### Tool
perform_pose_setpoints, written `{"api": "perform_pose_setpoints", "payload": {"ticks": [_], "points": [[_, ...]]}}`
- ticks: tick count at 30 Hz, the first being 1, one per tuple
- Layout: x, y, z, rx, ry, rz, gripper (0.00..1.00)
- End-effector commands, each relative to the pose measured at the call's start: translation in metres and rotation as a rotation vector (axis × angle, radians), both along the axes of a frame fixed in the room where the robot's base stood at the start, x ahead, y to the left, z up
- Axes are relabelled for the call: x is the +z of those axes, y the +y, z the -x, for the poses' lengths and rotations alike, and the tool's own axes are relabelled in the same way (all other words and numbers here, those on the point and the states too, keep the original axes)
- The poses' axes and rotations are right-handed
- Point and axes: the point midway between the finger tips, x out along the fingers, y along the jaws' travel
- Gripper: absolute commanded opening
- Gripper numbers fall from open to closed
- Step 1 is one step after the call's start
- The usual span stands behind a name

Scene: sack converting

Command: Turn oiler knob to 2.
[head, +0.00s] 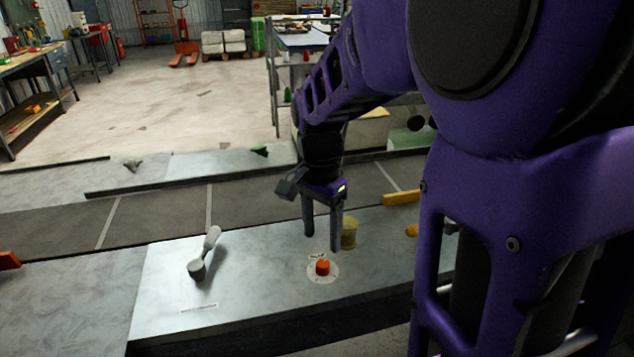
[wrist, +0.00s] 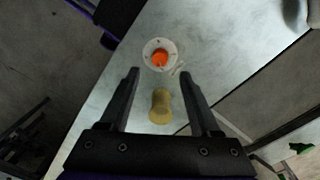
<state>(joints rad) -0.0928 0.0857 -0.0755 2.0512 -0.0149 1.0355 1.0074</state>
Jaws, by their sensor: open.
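The oiler knob (head: 322,267) is a small orange-red knob on a round white dial (head: 322,276) set on the pale metal panel. In the wrist view the knob (wrist: 159,58) sits beyond my fingertips, near the top middle. The dial's marks are too small to read. My gripper (head: 322,242) points down, open and empty, above the panel and a little behind the knob. In the wrist view its two fingers (wrist: 159,73) stand apart, with a yellowish spool-shaped piece (wrist: 160,106) showing between them.
A grey lever (head: 205,252) stands on the panel to the left of the knob. The spool-shaped piece (head: 349,232) stands close behind my gripper on the right. A yellow bar (head: 401,198) lies farther right. A dark belt strip (head: 160,215) runs behind the panel.

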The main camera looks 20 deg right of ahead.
Motion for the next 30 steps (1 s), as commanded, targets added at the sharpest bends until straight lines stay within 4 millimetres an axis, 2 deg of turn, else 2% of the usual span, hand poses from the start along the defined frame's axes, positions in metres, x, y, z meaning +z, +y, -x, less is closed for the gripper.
{"api": "perform_pose_setpoints", "payload": {"ticks": [1, 6, 12, 18, 30], "points": [[0.016, 0.000, -0.002, 0.001, -0.006, 0.000, 0.64], [0.056, 0.001, -0.002, 0.001, -0.005, 0.000, 0.64], [0.090, 0.002, -0.003, 0.000, -0.003, 0.001, 0.64], [0.105, 0.002, -0.003, 0.000, 0.000, 0.000, 0.64], [0.106, 0.002, -0.005, 0.012, -0.007, 0.003, 0.64]]}}
